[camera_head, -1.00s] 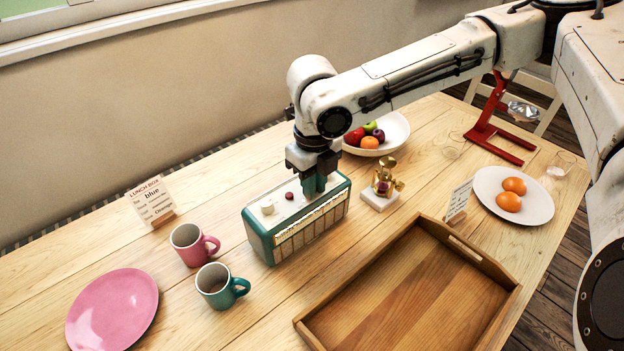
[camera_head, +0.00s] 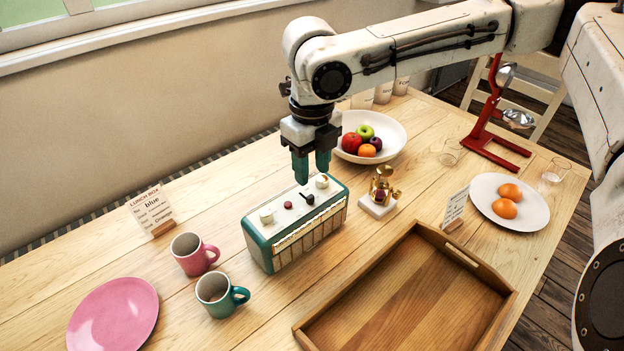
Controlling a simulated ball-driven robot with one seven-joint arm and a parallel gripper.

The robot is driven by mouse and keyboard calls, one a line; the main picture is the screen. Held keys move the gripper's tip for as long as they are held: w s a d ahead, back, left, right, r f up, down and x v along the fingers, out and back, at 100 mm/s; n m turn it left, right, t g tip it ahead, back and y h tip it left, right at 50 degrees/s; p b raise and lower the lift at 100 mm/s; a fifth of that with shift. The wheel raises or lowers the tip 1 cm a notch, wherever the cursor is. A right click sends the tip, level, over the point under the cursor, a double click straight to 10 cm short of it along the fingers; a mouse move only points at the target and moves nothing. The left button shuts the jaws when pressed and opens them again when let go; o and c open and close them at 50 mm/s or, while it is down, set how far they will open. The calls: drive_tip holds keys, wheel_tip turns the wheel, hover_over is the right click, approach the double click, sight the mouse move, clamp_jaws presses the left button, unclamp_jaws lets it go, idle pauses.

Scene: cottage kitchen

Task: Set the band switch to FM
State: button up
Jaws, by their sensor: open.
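The radio (camera_head: 281,248) is a teal box with a cream top panel and a lettered strip along its front upper edge. On its top are a cream knob (camera_head: 266,215), a small dark red button (camera_head: 287,204), a black lever switch (camera_head: 308,198) and another cream knob (camera_head: 322,181). The black lever is likely the band switch; its position labels are too small to read. My gripper (camera_head: 311,174) points down above the back of the radio's top, with green fingers apart and empty. It appears clear of the controls.
Pink mug (camera_head: 188,262) and teal mug (camera_head: 213,302) stand left of the radio, by a pink plate (camera_head: 113,315). A brass device (camera_head: 379,192) on a white base stands right. A wooden tray (camera_head: 318,328) lies in front. A fruit bowl (camera_head: 393,137) sits behind.

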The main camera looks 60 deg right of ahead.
drive_tip(key=shift+r, duration=1.7)
drive_tip(key=shift+f, duration=0.1)
